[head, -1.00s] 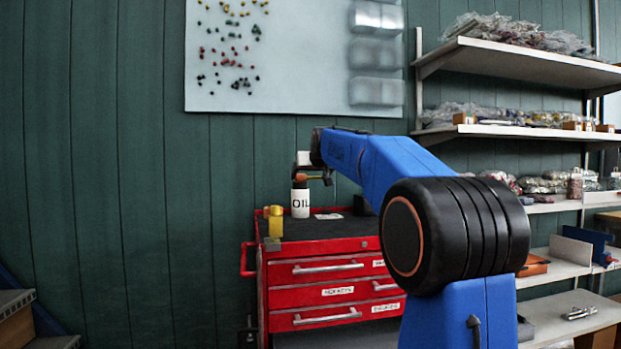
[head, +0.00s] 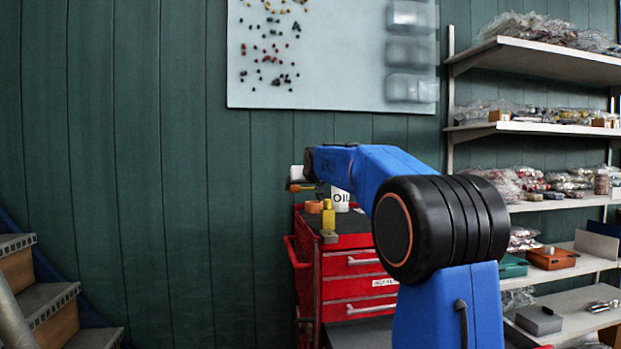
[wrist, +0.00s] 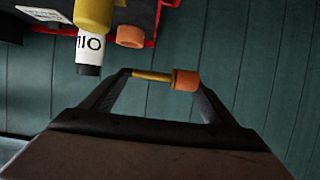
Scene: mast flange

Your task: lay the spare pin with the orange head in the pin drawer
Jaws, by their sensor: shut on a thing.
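My gripper (wrist: 163,80) is shut on the spare pin, whose brass shaft (wrist: 150,76) and orange head (wrist: 186,80) lie crosswise between the fingertips in the wrist view. In the head view my gripper (head: 298,181) is small, above the left end of the red tool cart, and the pin is hard to make out there. I cannot tell which is the pin drawer, as the labels are too small to read.
Shelves (head: 545,128) with bagged goods stand at the right, wooden steps (head: 45,300) at the lower left. The wall left of the cart is clear.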

